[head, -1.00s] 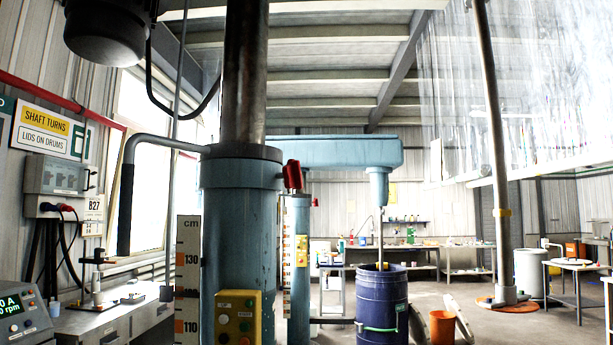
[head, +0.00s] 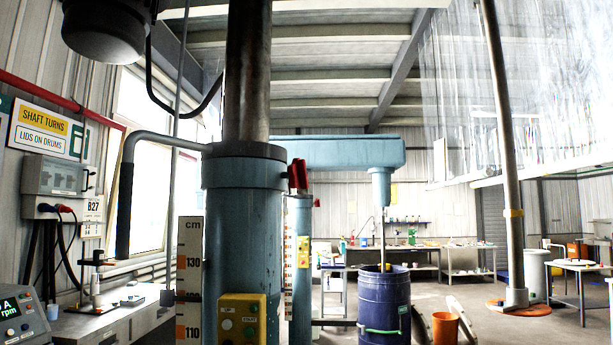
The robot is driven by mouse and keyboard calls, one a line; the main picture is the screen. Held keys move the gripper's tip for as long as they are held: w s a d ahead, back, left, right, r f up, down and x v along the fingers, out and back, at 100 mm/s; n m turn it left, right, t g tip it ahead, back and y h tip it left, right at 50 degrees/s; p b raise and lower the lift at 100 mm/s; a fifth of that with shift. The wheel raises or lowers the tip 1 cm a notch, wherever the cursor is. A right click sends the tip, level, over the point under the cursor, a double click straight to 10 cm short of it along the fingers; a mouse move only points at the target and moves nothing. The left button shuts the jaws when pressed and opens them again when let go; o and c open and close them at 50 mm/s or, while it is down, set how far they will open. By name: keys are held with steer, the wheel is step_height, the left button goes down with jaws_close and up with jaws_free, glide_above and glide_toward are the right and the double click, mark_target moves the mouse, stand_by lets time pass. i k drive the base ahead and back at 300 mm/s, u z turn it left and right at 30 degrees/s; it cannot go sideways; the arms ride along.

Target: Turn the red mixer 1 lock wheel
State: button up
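A red wheel-like part (head: 298,177) sits on the right side of the near blue-green column's collar (head: 243,170). It shows nearly edge-on, so its face is hidden from here. A smaller red part (head: 316,202) shows on the second blue-green column (head: 299,270) behind. I cannot read a mixer number on either. My gripper is not in view.
A bent grey bar with a black grip (head: 125,210) juts left from the near column. A yellow button box (head: 242,320) is on its front. A workbench (head: 120,325) and console (head: 20,318) stand left. A blue drum (head: 383,305) and orange bucket (head: 445,328) stand right.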

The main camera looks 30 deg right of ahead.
mark_target(296, 172)
steer(key=i, duration=0.9)
